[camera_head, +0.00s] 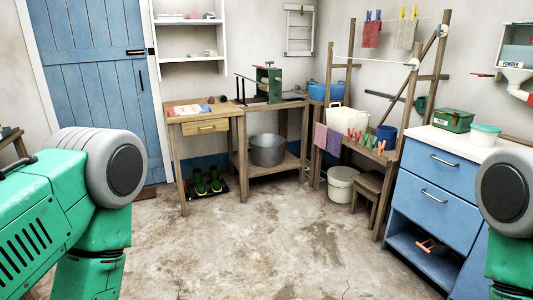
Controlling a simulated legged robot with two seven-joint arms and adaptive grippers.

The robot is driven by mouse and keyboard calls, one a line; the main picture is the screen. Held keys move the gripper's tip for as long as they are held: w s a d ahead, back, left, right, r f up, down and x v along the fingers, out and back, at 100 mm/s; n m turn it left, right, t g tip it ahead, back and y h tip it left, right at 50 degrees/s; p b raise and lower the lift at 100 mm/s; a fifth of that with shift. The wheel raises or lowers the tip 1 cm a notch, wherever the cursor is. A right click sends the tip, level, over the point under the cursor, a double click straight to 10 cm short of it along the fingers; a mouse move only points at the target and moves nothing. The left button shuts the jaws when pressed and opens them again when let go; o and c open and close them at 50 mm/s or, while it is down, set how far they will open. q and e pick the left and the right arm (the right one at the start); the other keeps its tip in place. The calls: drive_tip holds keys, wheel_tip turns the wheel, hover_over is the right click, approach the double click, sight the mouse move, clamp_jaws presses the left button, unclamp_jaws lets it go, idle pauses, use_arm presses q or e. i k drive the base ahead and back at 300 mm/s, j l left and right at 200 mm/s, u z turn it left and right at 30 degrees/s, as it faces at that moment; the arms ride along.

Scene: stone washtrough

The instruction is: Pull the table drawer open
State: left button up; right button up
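A small wooden table (210,113) stands against the back wall, left of the middle. Its drawer (205,127) is under the tabletop at the front and looks shut, with a small handle (207,128) on its face. Papers or cloths and small dark items lie on the tabletop. Parts of my green arms show at the left and right edges of the view, well in front of the table. Neither of my grippers is in view.
Green boots (208,181) stand on a dark mat below the table. A bench (270,105) with a green press (268,82) and a metal tub (267,150) adjoins it on the right. Blue cabinets (437,185) stand at right. The floor (255,240) between is clear.

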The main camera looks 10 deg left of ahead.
sight(204, 124)
drive_tip(key=i+j+u, duration=0.1)
drive_tip(key=i+u, duration=0.4)
drive_tip(key=i, duration=1.55)
